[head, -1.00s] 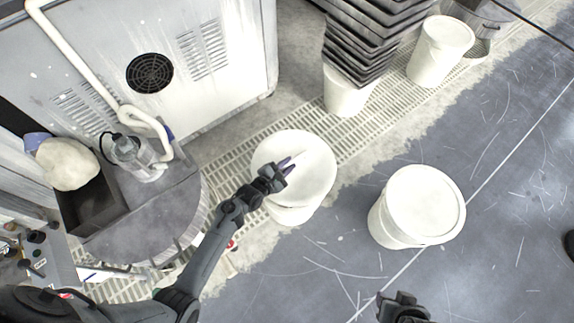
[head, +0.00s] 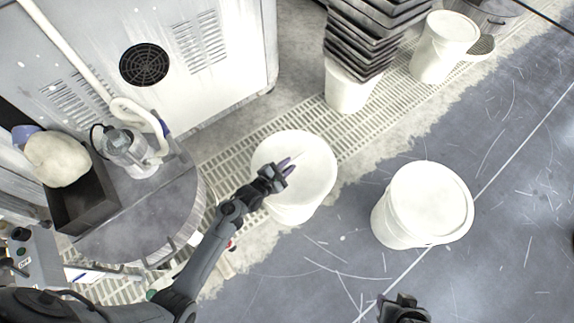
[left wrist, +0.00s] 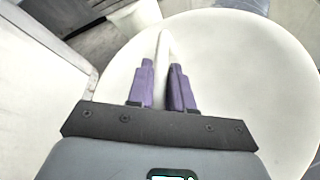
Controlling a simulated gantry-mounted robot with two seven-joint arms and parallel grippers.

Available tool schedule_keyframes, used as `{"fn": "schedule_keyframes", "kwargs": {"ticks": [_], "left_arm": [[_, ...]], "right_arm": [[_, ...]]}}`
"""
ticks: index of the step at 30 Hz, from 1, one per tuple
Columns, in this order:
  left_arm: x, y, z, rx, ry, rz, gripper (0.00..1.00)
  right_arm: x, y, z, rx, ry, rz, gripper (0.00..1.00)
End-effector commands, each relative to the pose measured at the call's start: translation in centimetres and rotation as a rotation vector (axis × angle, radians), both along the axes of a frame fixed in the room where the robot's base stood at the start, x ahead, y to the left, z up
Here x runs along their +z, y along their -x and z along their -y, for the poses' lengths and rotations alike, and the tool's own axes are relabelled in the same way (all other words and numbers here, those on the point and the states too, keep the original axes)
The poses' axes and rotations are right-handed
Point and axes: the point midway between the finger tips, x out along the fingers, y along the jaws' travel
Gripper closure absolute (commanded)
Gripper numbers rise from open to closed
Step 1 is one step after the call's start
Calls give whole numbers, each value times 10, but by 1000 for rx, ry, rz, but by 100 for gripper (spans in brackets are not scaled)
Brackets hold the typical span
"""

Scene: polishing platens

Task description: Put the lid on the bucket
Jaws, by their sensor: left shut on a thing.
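A white bucket (head: 291,214) stands on the floor grating at the middle of the head view. A round white lid (head: 312,165) covers its top from this view. I cannot tell whether the lid is seated or slightly above the rim. My left gripper (head: 287,166) is over the lid, its purple fingers shut on a thin white upright part of it. In the left wrist view the lid (left wrist: 240,70) spreads wide beneath the fingers (left wrist: 165,75). My right gripper (head: 403,303) is at the bottom edge, away from the bucket; its fingers are not clear.
Another white bucket (head: 415,225) with a closed top stands to the right. Stacked dark trays (head: 365,40) rest over a white bucket (head: 345,90) at the back, with another bucket (head: 442,45) beside. A grey machine (head: 215,110) is at left. Floor at lower right is clear.

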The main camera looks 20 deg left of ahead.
Motion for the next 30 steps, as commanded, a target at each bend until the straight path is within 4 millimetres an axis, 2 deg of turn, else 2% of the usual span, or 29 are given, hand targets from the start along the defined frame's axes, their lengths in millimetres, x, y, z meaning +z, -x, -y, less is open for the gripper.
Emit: {"fn": "schedule_keyframes", "kwargs": {"ticks": [9,10,15,16,25,30], "left_arm": [[-3,-1,0,-1,0,2,100],[-3,-1,0,-1,0,2,78],[-3,0,0,0,-1,2,52],[-3,0,0,0,-1,2,50],[-4,1,0,0,0,-1,50],[3,13,-3,0,1,-2,50]], "right_arm": [[-2,0,-1,-3,-4,0,57],[-2,0,-1,-3,-4,0,57],[-1,0,-2,-5,-8,0,57],[-1,0,-2,-6,-8,0,57],[0,0,-2,-5,-9,1,57],[11,0,-2,-6,-8,0,57]]}}
